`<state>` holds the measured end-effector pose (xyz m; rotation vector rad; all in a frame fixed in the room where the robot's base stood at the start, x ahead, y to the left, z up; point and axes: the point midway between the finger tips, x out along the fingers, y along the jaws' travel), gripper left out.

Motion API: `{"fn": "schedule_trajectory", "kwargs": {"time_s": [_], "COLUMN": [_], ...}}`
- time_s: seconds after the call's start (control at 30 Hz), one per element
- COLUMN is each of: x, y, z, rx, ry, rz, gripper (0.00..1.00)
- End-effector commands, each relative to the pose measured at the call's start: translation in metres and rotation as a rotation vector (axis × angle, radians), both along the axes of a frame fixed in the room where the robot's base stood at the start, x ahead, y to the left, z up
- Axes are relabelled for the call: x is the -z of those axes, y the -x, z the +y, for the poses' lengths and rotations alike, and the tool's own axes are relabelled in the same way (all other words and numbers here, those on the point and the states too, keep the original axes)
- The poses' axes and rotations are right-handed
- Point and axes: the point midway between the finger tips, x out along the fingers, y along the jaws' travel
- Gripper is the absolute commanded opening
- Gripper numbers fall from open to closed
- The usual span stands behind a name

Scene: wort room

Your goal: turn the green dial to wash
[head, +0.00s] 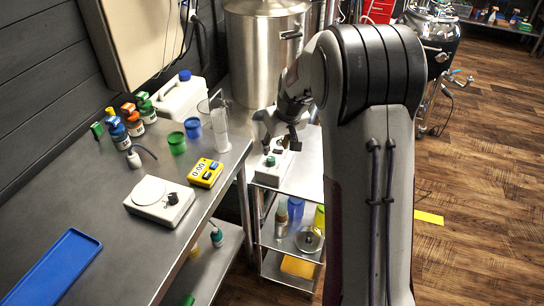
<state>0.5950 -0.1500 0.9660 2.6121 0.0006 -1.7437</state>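The fingertips are just behind and above the green dial in the head view; I cannot tell if either touches the box. A dark part, perhaps another knob, shows by the right finger. The dial's markings, including wash, are too small to read.
The cart (304,178) carries bottles and a pan below. On the left, the steel bench (95,200) holds a white scale (152,198), a yellow timer (206,172), cups, bottles and a blue tray (52,268). A steel kettle (262,55) stands behind. My arm covers the cart's right side.

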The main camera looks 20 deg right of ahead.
Motion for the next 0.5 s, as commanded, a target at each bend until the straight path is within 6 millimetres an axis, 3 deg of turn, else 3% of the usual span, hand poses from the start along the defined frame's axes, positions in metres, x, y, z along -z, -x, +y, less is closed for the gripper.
{"fn": "schedule_trajectory", "kwargs": {"time_s": [0.27, 0.5], "x": [0.005, 0.022], "y": [-0.002, -0.008], "z": [0.000, 0.000], "rx": [0.001, 0.001], "ry": [-0.001, -0.001], "rz": [0.002, 0.003], "gripper": [0.36, 0.36]}}
